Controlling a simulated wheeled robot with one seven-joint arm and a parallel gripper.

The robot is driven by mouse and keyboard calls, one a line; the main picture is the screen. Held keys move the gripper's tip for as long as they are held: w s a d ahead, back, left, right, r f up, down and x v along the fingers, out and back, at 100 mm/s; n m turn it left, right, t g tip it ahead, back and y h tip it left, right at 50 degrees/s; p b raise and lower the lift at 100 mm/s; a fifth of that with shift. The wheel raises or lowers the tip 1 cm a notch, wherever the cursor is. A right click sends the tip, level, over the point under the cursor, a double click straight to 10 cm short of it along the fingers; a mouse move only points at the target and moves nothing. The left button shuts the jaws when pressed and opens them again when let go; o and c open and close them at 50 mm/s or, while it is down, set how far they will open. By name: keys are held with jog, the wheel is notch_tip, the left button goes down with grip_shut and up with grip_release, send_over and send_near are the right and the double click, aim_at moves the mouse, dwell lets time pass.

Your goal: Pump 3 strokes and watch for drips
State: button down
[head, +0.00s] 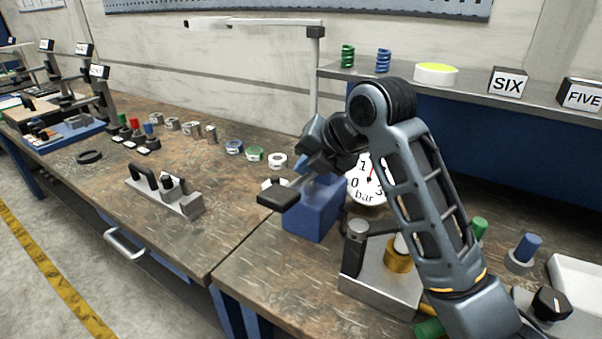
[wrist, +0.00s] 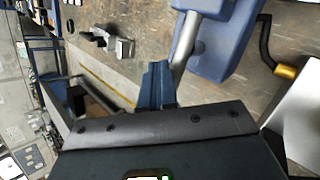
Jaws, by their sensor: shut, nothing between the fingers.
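The blue pump block (head: 312,215) stands near the left edge of the right-hand bench. My gripper (head: 300,166) is shut and empty, just above the lever. In the wrist view my blue fingers (wrist: 155,86) are together beside the grey lever rod (wrist: 186,45), with the block (wrist: 238,35) to the right. Contact with the lever cannot be told. No drips can be made out.
A metal fixture with a brass collar (head: 397,258) stands right of the pump. A black-handled fixture (head: 165,194) and several ring pieces sit on the left bench. A shelf (head: 460,97) with springs and number blocks runs behind. A lamp post (head: 315,75) rises behind the pump.

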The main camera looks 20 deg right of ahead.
aim_at(308, 179)
jog(key=shift+r, duration=0.5)
jog(key=shift+r+p, duration=0.15)
jog(key=shift+p, duration=0.15)
jog(key=r+p, duration=0.2)
jog(key=r, duration=0.1)
jog(key=r+p, duration=0.1)
jog(key=shift+w+d+r, duration=0.25)
jog(key=shift+d+r, duration=0.1)
jog(key=shift+r, duration=0.05)
dwell(0.8)
